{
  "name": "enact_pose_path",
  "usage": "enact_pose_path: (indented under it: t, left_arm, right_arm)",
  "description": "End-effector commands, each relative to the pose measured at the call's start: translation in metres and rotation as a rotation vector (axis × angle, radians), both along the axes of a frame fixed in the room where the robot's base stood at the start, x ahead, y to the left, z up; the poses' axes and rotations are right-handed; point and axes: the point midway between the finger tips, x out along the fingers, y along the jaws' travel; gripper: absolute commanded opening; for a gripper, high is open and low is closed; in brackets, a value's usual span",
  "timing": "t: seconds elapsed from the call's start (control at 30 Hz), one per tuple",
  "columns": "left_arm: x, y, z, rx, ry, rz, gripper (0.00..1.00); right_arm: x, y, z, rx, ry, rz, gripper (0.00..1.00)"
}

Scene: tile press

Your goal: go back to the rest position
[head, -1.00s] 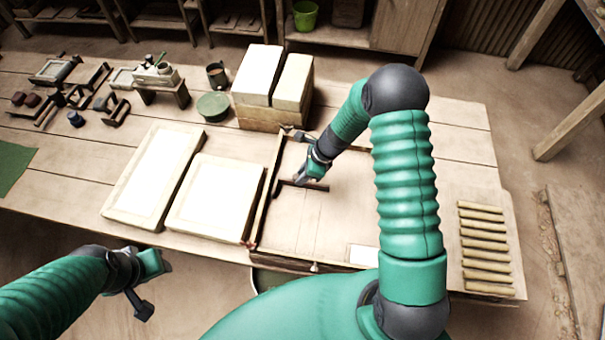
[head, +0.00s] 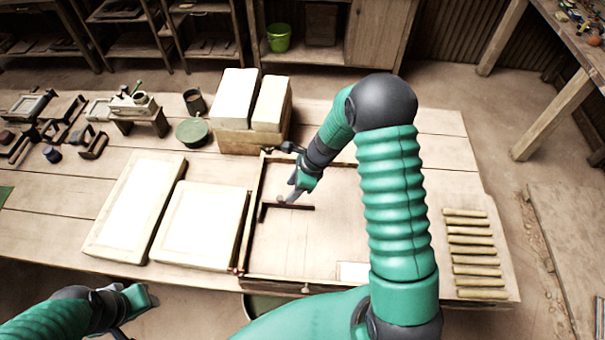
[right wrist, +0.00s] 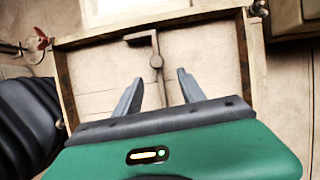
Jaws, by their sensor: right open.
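My right gripper (head: 290,197) is over a shallow wooden tray (head: 250,215) in the head view. My left gripper (head: 138,312) is low at the bottom left of the head view, off the table's front edge and partly cut off. Its jaws cannot be read clearly.
Two pale framed slabs (head: 200,225) lie left of the tray. White blocks on a wooden box (head: 240,142) stand behind it. Several wooden sticks (head: 473,252) lie at the right. A green round tin (head: 192,132) and small tools fill the back left.

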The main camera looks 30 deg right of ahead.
Motion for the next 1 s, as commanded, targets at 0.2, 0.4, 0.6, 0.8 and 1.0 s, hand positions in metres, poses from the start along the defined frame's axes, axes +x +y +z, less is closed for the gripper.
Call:
enact_pose_path:
  t: [0.2,0.4,0.6,0.8,1.0]
  left_arm:
    - [0.0,0.0,-0.003,0.0,0.0,0.0,0.39]
    - [0.0,0.0,-0.004,0.0,0.0,0.0,0.39]
    - [0.0,0.0,-0.004,0.0,0.0,0.0,0.39]
    - [0.0,0.0,-0.008,0.0,0.0,0.0,0.39]
    - [0.0,0.0,-0.02,0.0,0.0,0.0,0.39]
  right_arm:
    - [-0.013,-0.023,0.062,-0.002,-0.005,-0.001,0.47]
    - [-0.021,-0.036,0.099,0.0,-0.002,0.001,0.47]
    - [-0.024,-0.04,0.109,0.002,0.003,-0.001,0.47]
    - [-0.038,-0.024,0.106,-0.073,-0.028,0.185,0.47]
    - [-0.093,0.022,0.098,-0.363,-0.169,0.993,0.47]
